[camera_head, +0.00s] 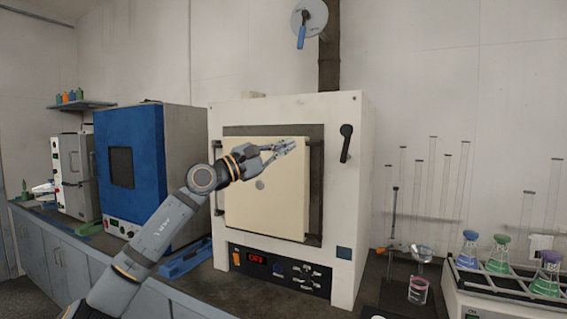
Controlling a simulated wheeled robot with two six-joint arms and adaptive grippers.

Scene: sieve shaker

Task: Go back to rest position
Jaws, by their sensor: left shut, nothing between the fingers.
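My left arm comes up from the bottom left. My left gripper (290,147) is shut and empty, in front of the upper part of the cream door (270,205) of a white furnace (344,215). The furnace panel (285,275) below the door shows a red display. A black handle (346,143) is on the furnace front, right of the door. My right gripper is not in view.
A blue oven (135,165) stands left of the furnace on the counter. On the right are a small beaker (418,291), tall glass tubes (440,195) and a rack (510,284) with colored flasks. A valve lever (302,32) is on the wall above.

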